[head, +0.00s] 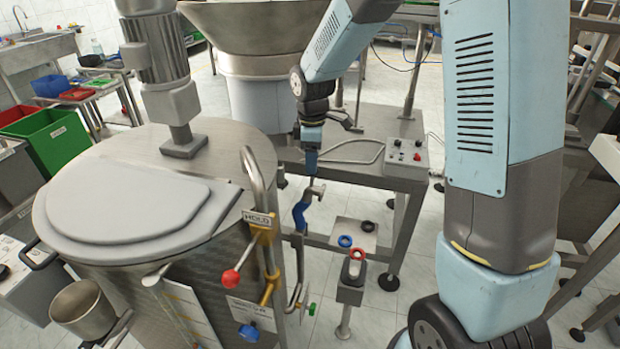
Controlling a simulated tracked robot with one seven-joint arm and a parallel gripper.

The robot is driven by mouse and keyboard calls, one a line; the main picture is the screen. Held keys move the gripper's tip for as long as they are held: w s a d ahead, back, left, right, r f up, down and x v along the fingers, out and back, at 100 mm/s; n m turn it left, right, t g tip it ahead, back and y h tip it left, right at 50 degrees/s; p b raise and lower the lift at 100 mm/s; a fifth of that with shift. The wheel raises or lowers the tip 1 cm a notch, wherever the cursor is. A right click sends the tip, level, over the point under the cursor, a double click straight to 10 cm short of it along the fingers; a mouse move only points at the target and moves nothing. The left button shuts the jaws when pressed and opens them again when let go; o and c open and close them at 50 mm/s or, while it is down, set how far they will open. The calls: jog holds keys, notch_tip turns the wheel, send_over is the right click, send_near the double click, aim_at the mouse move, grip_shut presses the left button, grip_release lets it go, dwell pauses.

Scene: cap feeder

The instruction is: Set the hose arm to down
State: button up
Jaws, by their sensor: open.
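My gripper (311,170) hangs down in the middle of the head view, just above a blue curved piece (301,212). The blue piece looks like a hose or elbow beside a small metal fitting. I cannot tell for sure that it is the hose arm. Its lower end hangs near the right side of the steel tank. The fingertips are small and overlap the fitting, so contact cannot be told.
A steel tank (110,265) with a grey lid stands at left, with a curved pipe, a HOLD tag (258,218), a red-knobbed lever (231,278) and a blue knob (248,333). A steel table with a control box (407,158) stands behind. A small stand holds a red ring (357,254).

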aim_at(312, 177)
notch_tip(312, 177, down, 7)
dwell(0.3)
jog(key=shift+r, duration=0.1)
jog(key=c, duration=1)
jog(key=shift+w, duration=0.1)
grip_shut()
jog(key=shift+a, duration=0.1)
